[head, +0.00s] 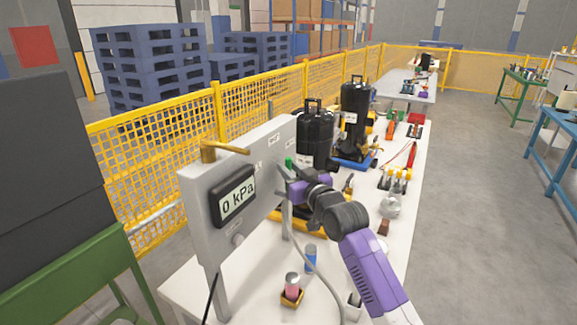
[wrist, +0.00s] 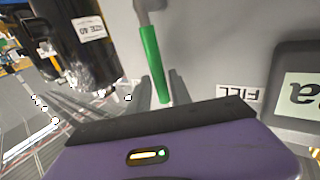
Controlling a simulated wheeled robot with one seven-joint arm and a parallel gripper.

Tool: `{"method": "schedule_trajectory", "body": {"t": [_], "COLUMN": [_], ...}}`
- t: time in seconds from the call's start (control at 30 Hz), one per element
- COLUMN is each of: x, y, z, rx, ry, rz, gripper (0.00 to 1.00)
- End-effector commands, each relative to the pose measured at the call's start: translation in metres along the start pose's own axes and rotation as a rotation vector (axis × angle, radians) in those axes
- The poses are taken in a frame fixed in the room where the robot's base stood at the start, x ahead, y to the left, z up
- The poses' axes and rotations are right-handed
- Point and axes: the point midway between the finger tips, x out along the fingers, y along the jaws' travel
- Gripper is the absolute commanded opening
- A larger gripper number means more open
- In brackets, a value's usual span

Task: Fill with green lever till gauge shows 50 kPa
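The grey panel (head: 262,150) stands upright on the white table. Its gauge (head: 236,199) reads 0 kPa; part of the gauge also shows at the right edge of the wrist view (wrist: 300,92). The green lever (head: 288,161) is on the panel; in the wrist view its green handle (wrist: 152,58) runs down from a grey pivot, close to an upside-down FILL label (wrist: 238,93). My gripper (wrist: 162,88) is open, with its two fingers apart on either side of the lever's free end. Whether a finger touches the lever I cannot tell.
A brass-coloured handle (head: 222,149) sits at the panel's top left. Black tanks (head: 315,135) stand behind the panel. A pink cylinder (head: 292,285) and a blue can (head: 311,258) stand on the table (head: 250,275) below my arm. A yellow fence (head: 150,160) runs behind.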

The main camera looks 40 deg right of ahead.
Motion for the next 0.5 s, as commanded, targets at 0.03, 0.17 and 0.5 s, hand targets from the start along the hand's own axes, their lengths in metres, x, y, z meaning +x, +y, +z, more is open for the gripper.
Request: {"method": "schedule_trajectory", "body": {"t": [0.03, 0.17, 0.5], "x": [0.0038, 0.0080, 0.0081], "y": [-0.0006, -0.0003, -0.0003], "z": [-0.0006, -0.0003, 0.0001], "rx": [-0.002, -0.001, 0.000], "ry": [-0.001, 0.000, 0.000], "rz": [-0.001, 0.000, 0.000], "gripper": [0.25, 0.25, 0.05]}}
